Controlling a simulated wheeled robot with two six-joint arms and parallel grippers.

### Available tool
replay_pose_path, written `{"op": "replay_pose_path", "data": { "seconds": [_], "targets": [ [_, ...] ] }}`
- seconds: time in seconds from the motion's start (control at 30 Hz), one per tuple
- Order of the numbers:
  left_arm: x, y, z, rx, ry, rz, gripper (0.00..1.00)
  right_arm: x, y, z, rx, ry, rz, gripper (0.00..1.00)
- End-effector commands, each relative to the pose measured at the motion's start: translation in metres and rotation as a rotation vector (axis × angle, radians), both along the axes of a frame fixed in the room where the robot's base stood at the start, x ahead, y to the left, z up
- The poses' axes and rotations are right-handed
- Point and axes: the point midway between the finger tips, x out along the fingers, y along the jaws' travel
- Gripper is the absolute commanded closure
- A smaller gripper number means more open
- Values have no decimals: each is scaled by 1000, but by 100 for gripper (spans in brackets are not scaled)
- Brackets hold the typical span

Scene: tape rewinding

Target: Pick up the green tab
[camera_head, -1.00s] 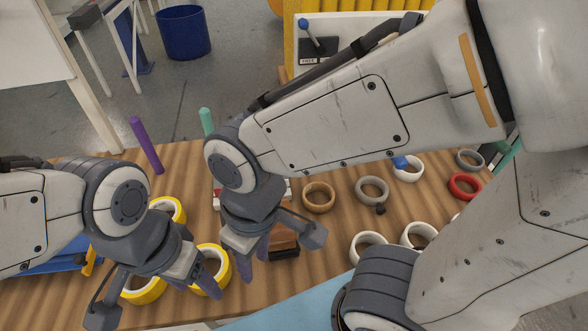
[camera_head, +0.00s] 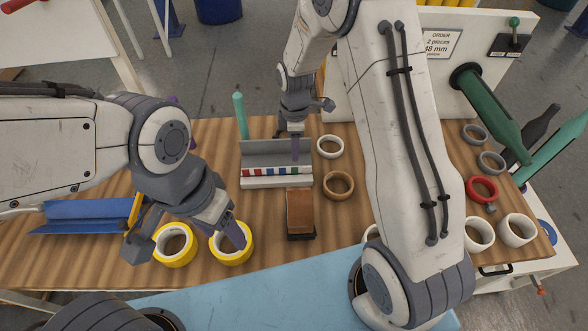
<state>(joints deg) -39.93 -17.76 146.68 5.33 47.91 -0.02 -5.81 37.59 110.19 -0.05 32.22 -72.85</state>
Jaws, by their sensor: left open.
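A white rack (camera_head: 277,183) with a row of small red, blue and green tabs stands near the middle of the table. A small green tab (camera_head: 295,171) appears towards the rack's right end.
A brown block (camera_head: 300,212) lies in front of the rack. Tan (camera_head: 338,185) and white (camera_head: 330,147) rings lie to its right. A teal post (camera_head: 240,115) stands behind. More rings and a green bottle-shaped thing (camera_head: 490,110) are at the right. A blue tray (camera_head: 85,214) lies left.

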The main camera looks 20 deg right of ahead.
Motion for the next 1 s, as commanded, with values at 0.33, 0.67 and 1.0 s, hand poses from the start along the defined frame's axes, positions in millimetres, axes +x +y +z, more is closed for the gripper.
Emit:
{"op": "replay_pose_path", "data": {
  "seconds": [0.33, 0.67, 1.0],
  "targets": [
    [0, 0, 12, 0, 0, 0, 39, -5, 1, -33, 0, 6, -1, 60],
    [0, 0, 21, 0, 0, 0, 39, -6, 2, -71, 0, 1, -3, 60],
    [0, 0, 20, 0, 0, 0, 39, -5, 2, -71, 0, 0, -3, 100]
  ]
}}
